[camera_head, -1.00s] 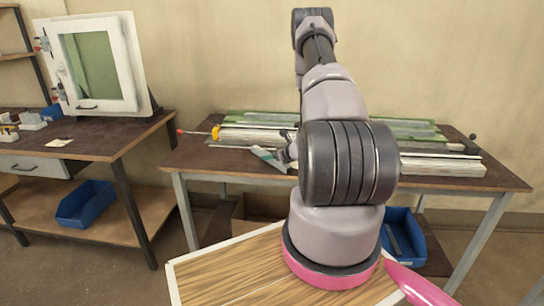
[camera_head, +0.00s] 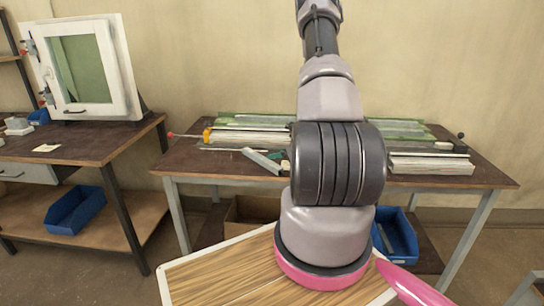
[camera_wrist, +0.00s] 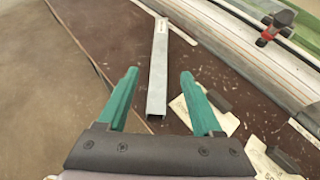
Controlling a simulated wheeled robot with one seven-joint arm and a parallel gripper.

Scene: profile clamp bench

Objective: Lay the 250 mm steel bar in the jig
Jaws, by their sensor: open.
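A grey metal bar (camera_wrist: 158,85) lies on the brown bench top, with a small unreadable label near its far end. It also shows in the head view (camera_head: 262,162), left of my arm. My gripper (camera_wrist: 158,73) has green fingers, wide apart and empty. The bar's near end appears between them in the wrist view; whether they are above it or level with it I cannot tell. In the head view my gripper is mostly hidden behind my arm. A long pale profile fixture (camera_head: 250,137), perhaps the jig, runs along the bench; its middle is hidden by my arm.
A red and black clamp (camera_wrist: 272,27) stands on the fixture. Pale cards (camera_wrist: 215,110), some with dark blocks on them, lie right of the bar. The bench's front edge (camera_wrist: 75,50) is left in the wrist view. A second bench (camera_head: 80,150) stands at left.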

